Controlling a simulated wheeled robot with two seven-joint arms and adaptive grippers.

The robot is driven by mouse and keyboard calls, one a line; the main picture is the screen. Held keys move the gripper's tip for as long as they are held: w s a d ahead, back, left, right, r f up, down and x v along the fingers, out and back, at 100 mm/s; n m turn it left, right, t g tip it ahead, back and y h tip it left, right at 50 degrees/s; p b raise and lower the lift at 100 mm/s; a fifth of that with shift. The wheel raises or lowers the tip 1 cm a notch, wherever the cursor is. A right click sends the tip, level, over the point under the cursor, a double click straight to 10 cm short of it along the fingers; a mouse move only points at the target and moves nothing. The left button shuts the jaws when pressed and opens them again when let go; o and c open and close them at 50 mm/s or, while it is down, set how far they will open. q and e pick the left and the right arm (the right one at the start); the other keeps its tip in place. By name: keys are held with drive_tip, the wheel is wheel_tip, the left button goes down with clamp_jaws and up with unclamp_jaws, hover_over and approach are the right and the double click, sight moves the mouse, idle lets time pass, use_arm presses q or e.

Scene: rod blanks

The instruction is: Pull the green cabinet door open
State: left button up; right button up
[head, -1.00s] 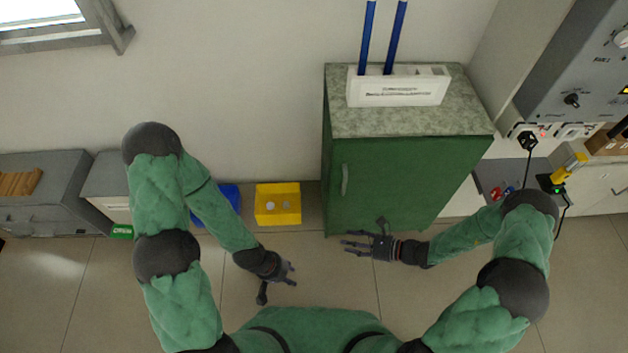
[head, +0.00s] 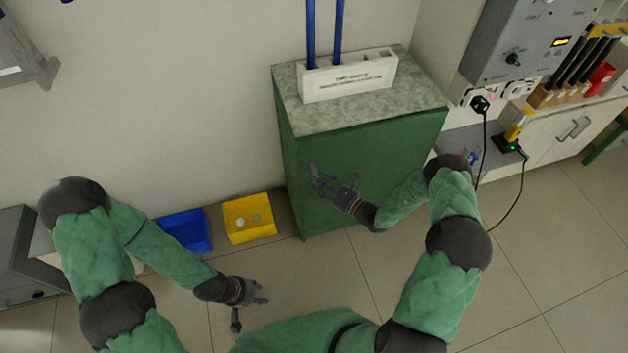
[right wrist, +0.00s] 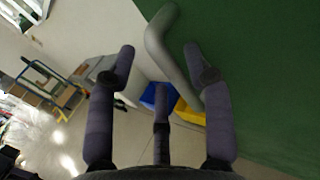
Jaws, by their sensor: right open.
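The green cabinet (head: 375,165) stands against the wall with its door shut. In the right wrist view its green door (right wrist: 265,80) fills the right side. The grey bar handle (right wrist: 168,50) rises there between the spread fingers of my right gripper (right wrist: 165,70). In the head view my right gripper (head: 328,185) is open in front of the door's left part and hides the handle. I cannot tell whether a finger touches the handle. My left gripper (head: 248,295) hangs low over the floor at the lower left, away from the cabinet; its fingers look spread and empty.
A white rack (head: 348,78) with two blue rods stands on the cabinet top. A yellow bin (head: 248,232) and a blue bin (head: 186,230) sit left of the cabinet. A counter (head: 560,140) with a cable is at the right. Floor in front is open.

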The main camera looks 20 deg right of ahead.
drive_tip(key=shift+x, duration=1.45)
clamp_jaws()
